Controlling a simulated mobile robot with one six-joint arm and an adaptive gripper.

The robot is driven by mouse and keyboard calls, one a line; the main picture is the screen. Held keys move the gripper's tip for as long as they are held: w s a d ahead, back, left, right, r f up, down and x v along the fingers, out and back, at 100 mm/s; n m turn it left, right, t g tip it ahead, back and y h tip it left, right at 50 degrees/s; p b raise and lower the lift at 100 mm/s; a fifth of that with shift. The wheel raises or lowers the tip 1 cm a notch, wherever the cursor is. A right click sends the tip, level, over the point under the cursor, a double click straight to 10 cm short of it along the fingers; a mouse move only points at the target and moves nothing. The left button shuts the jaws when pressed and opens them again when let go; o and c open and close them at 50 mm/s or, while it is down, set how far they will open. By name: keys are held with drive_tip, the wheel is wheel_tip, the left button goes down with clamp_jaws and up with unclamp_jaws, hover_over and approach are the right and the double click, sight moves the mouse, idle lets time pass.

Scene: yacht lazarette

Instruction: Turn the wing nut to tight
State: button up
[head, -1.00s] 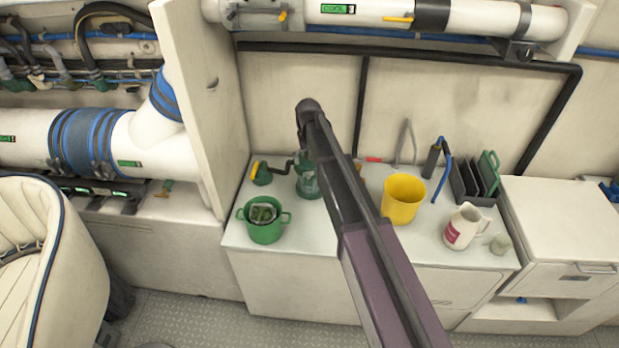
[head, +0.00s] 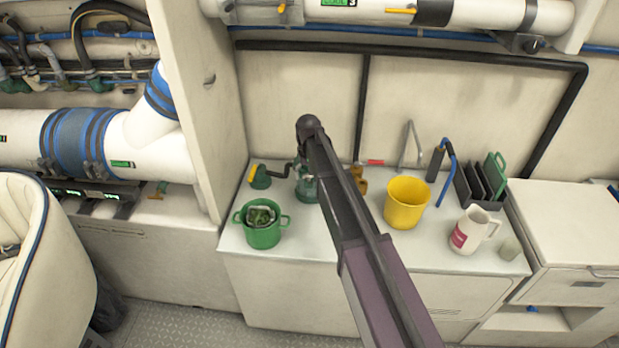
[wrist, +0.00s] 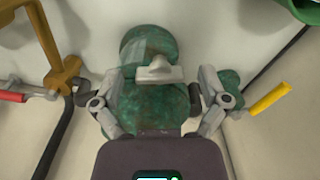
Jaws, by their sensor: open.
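A green mottled device (head: 307,190) stands on the white bench, partly hidden behind my arm in the head view. In the wrist view its body (wrist: 158,108) fills the middle. A pale grey winged piece, apparently the wing nut (wrist: 158,72), lies across it, with its wings spread left and right. My gripper (wrist: 160,86) is open, with one finger on each side of the device and nothing held between them. The wing nut appears between the fingers; contact cannot be told. In the head view my arm hides the gripper and wing nut.
A crank with a yellow handle (wrist: 271,98) is at the right in the wrist view; a brown bracket (wrist: 57,70) and red handle (wrist: 12,96) are at the left. A green pot (head: 263,236), yellow bucket (head: 406,205) and white jug (head: 470,232) stand on the bench.

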idle(0.3)
drive_tip(key=c, duration=1.2)
drive_tip(key=shift+o, duration=0.2)
drive_tip(key=shift+m, duration=1.9)
drive_tip(key=o, duration=1.2)
drive_tip(key=shift+c, duration=0.2)
